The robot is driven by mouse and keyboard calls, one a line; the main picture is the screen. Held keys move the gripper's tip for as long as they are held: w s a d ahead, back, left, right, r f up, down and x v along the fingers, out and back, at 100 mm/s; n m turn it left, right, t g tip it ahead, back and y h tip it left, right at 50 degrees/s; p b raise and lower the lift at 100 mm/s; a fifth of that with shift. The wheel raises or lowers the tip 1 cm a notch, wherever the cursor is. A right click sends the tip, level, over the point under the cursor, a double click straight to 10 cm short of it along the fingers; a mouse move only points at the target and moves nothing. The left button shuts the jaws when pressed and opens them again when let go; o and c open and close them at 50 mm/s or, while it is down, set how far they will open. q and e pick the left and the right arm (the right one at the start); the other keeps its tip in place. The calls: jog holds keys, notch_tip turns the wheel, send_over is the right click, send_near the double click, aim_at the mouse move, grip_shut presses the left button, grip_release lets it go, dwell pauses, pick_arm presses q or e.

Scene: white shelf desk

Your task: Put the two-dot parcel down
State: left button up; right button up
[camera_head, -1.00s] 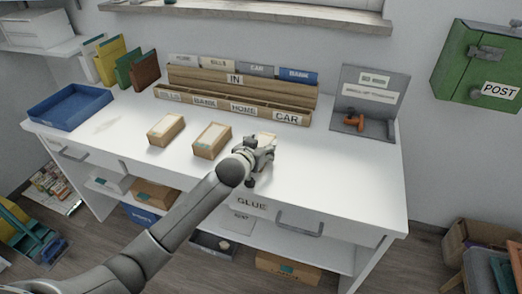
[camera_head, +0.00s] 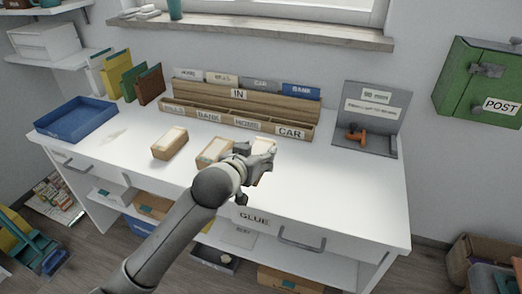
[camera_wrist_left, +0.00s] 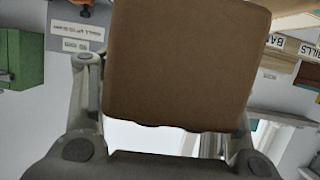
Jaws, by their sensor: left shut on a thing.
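My left gripper (camera_head: 252,160) is shut on a brown box-shaped parcel (camera_head: 263,147) with a pale top, over the desk (camera_head: 330,190) in front of the sorter. In the left wrist view the parcel (camera_wrist_left: 185,65) fills the space between the fingers, showing a plain brown face. No dots can be made out on it. In the head view the gripper hides its lower part, so I cannot tell whether it touches the desk. My right gripper is not in view.
Two similar parcels stand left of my gripper, one near (camera_head: 213,149) and one farther left (camera_head: 170,143). A wooden sorter (camera_head: 240,115) stands behind. A blue tray (camera_head: 76,118) is at the left and a grey gauge stand (camera_head: 372,115) at the right. The desk's right front is clear.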

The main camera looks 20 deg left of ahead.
pick_arm(q)
jog(key=v, duration=0.4)
jog(key=shift+s+d+r, duration=0.15)
jog(key=shift+d+r, duration=0.1)
jog(key=shift+d, duration=0.15)
jog(key=s+r+y+p, duration=0.1)
jog(key=s+r+p, duration=0.25)
jog(key=r, duration=0.85)
jog(key=w+f, duration=0.1)
jog(key=f, duration=0.3)
jog(key=w+a+f, duration=0.1)
jog(key=f, duration=0.2)
jog(key=w+a+f+b, duration=0.1)
jog(key=f, duration=0.3)
jog(key=shift+w+f, duration=0.1)
jog(key=shift+f, duration=0.25)
jog(key=w+a+f, duration=0.1)
jog(key=w+f, duration=0.2)
jog(key=w, duration=0.1)
jog(key=w+a+f, duration=0.2)
jog(key=w+f, duration=0.1)
jog(key=w, duration=0.1)
jog(key=w+a+f, duration=0.1)
jog(key=w+f, duration=0.3)
jog(key=w, duration=0.1)
jog(key=shift+a, duration=0.4)
notch_tip(320, 180, down, 3)
jog(key=shift+w+f, duration=0.15)
jog(key=shift+f, duration=0.05)
